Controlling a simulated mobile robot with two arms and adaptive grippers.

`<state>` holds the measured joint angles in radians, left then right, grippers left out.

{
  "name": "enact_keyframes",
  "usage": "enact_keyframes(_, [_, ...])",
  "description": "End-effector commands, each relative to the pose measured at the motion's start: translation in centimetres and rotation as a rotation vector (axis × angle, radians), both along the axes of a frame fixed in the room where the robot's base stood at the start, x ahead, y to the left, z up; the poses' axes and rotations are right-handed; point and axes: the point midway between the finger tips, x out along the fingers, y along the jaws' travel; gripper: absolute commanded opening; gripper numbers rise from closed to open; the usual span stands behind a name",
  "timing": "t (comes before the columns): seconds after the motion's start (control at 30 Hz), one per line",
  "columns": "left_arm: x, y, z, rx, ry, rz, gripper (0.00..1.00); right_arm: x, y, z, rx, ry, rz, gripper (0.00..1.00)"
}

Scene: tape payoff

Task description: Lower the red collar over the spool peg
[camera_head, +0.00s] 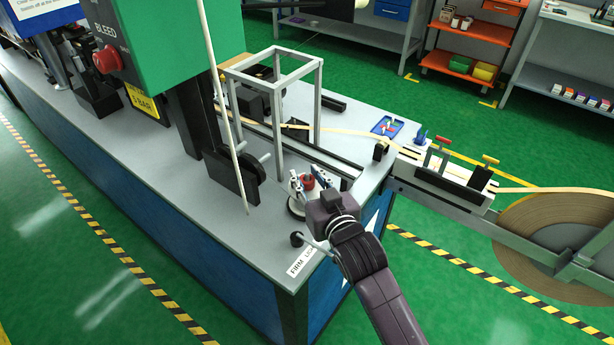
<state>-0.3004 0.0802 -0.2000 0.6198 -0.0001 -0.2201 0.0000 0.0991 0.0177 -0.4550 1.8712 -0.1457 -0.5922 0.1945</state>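The red collar (308,181) is small in the head view, near the front right corner of the grey bench. My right gripper (307,184) reaches in from below, with its fingers on either side of the collar, and appears shut on it. My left gripper is not in view.
A grey open frame (318,100) stands behind the gripper. A black block with a crank (236,178) and a thin pale rod (230,120) are at left. A blue tray (387,126) lies behind right. A large tape roll (560,235) stands beyond the bench.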

Motion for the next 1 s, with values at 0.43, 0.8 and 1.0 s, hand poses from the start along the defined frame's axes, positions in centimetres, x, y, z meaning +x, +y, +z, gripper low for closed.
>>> enact_keyframes(0.43, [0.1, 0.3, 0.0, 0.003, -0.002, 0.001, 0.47, -0.2, -0.1, 0.0, 0.0, 0.001, 0.0, 0.46])
enact_keyframes(0.8, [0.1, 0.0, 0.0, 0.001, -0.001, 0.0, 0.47, -5.6, -2.1, 1.1, -0.001, 0.002, 0.0, 0.46])
enact_keyframes(1.0, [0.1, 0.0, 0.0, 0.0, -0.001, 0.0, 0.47, -9.1, -3.4, 1.8, -0.001, 0.003, 0.0, 0.46])
